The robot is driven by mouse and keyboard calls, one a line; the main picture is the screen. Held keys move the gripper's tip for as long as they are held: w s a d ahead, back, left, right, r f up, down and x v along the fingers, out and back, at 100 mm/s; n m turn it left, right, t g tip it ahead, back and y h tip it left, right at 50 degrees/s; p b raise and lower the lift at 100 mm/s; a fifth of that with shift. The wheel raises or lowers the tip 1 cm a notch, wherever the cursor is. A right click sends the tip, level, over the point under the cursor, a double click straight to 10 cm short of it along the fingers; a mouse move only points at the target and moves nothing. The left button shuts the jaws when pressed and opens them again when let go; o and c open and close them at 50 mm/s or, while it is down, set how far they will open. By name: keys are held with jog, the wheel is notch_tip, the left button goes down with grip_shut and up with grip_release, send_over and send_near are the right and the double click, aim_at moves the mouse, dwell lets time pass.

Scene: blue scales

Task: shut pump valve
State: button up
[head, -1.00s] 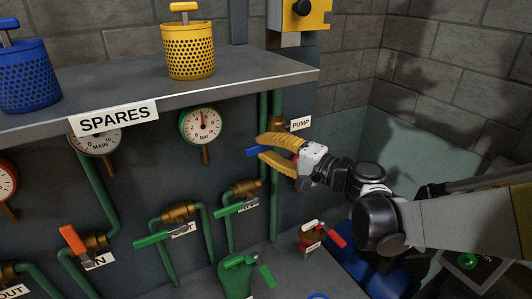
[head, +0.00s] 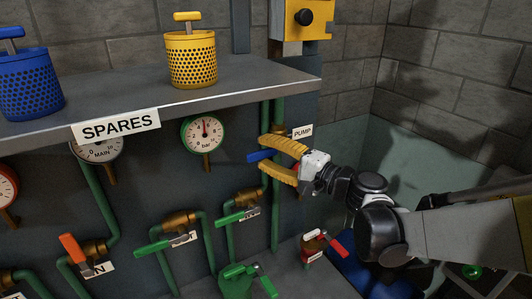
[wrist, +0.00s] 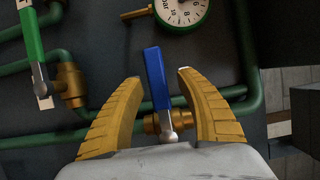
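The pump valve's blue lever (wrist: 156,78) shows in the wrist view, standing between my fingers on a brass body (wrist: 152,123) and lying across the green pipe. In the head view the blue lever (head: 259,156) points left, below the PUMP label (head: 302,131). My gripper (head: 263,153) has its two yellow fingers open, one above and one below the lever. In the wrist view my gripper (wrist: 160,77) shows a gap on both sides of the lever. The fingers partly hide the valve in the head view.
Green-handled valves (head: 238,216) sit left of and below the pump valve. A dial gauge (head: 203,133) hangs to its left. The SPARES shelf (head: 240,85) juts out above, holding a yellow canister (head: 192,60). A red-handled item (head: 315,242) stands on the lower ledge.

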jog(key=v, duration=1.2)
jog(key=shift+f, duration=0.15)
jog(key=s+d+f+n+g+h+b, duration=0.25)
jog(key=s+f+h+b, duration=0.4)
jog(key=f, duration=0.75)
jog(key=s+d+f+n+h+b, duration=0.1)
jog(key=s+d+f+n+h, duration=0.3)
jog(key=s+d+f+h, duration=0.2)
jog(key=s+d+h, duration=0.2)
jog(key=s+d, duration=0.2)
jog(key=d, duration=0.1)
jog(key=shift+d, duration=0.25)
jog(key=shift+s+h, duration=0.1)
jog(key=shift+h, duration=0.15)
